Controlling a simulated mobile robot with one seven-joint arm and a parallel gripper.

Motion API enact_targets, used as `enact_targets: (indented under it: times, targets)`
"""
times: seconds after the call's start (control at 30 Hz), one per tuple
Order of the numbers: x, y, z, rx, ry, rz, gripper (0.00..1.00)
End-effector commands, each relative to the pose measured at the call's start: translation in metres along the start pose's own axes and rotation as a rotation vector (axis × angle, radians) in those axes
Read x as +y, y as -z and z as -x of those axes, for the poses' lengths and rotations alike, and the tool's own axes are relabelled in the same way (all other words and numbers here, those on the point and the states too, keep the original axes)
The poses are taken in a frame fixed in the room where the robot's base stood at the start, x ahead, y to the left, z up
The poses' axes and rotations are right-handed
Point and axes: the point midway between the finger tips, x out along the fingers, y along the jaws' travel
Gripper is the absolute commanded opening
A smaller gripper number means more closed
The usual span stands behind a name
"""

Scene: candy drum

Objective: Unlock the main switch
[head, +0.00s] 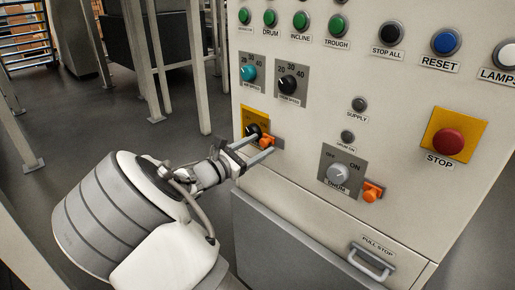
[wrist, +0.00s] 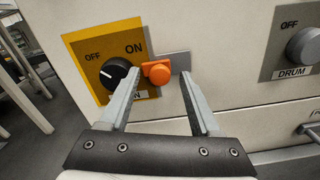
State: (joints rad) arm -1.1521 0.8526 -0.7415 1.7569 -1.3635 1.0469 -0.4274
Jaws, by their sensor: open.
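The main switch is a black knob (wrist: 117,72) on a yellow plate marked OFF and ON; its lower label is partly hidden by a finger. It also shows in the head view, on the yellow plate (head: 254,118). An orange lock piece (wrist: 158,72) sits at the plate's right edge, in front of a grey tab (wrist: 179,61). My gripper (wrist: 161,76) is open, with one finger on each side of the orange piece. The left fingertip is close to the knob; I cannot tell whether either finger touches anything.
To the right is the DRUM switch (head: 338,173) with a second orange piece (head: 372,191). The red STOP button (head: 448,141) is further right. Below are a grey drawer front and the PULL-STOP handle (head: 371,263). White posts stand left of the panel.

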Motion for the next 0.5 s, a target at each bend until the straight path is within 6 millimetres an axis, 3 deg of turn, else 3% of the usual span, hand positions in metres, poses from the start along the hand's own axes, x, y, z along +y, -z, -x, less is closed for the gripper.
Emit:
enact_targets:
  times: [0.23,0.5]
  targets:
    - [0.0002,0.0,-0.0008,0.0,-0.001,0.0,0.64]
    - [0.0002,0.0001,-0.0005,0.0,-0.001,0.0,0.17]
